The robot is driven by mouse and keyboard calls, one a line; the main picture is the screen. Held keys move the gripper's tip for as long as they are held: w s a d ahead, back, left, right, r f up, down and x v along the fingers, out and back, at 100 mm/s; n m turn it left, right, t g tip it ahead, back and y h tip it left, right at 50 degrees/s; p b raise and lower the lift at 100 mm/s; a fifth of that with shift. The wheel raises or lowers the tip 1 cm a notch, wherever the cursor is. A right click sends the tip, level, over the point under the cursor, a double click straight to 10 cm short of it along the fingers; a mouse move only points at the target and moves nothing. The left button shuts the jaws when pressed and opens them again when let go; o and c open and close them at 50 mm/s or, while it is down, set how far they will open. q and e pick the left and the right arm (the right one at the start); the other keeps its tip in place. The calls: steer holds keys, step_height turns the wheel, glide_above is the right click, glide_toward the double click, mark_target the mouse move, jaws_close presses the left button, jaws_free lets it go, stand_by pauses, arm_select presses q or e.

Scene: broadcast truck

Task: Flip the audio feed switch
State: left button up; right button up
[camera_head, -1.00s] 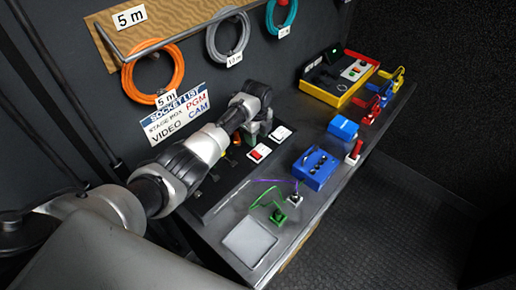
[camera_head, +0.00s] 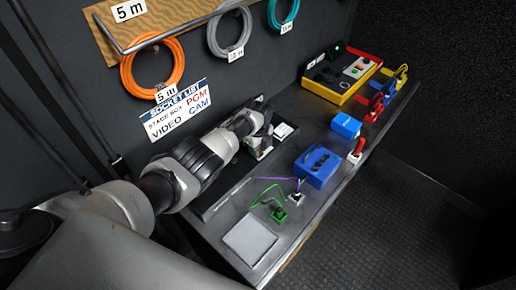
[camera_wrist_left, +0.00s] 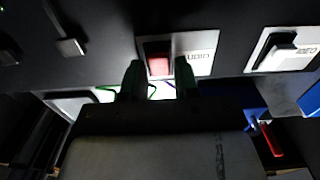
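My left gripper (camera_wrist_left: 159,75) is open, with one dark fingertip on each side of the red rocker. Nothing is gripped, and I cannot tell whether the fingers touch the switch. In the head view my left gripper (camera_head: 260,146) covers most of this switch. A second switch (camera_wrist_left: 281,51) with a black rocker on a white plate is to the right; it also shows in the head view (camera_head: 283,131). My right gripper is not in view.
A blue box (camera_head: 317,167), a smaller blue block (camera_head: 345,125) and a green connector (camera_head: 279,214) are on the bench (camera_head: 211,226). A yellow and red console (camera_head: 342,77) stands at the far end. Cable coils (camera_head: 152,70) hang on the wall.

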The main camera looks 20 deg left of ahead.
arm_select(q)
jaws_close()
steer(key=shift+a+f+h+b, duration=0.2)
steer(key=shift+h+b, duration=0.1)
steer(key=shift+b, duration=0.4)
steer(key=shift+h+b, duration=0.3)
steer(key=shift+b, duration=0.05)
steer(key=shift+r, duration=0.3)
steer(key=shift+o, duration=1.9)
jaws_free()
steer(key=shift+w+r+p, duration=0.1)
steer(key=shift+r+p, duration=0.25)
steer(key=shift+r, duration=0.1)
step_height(320, 180, up, 10)
steer(key=a, duration=0.1)
steer(key=shift+w+f, duration=0.15)
steer(key=shift+a, duration=0.1)
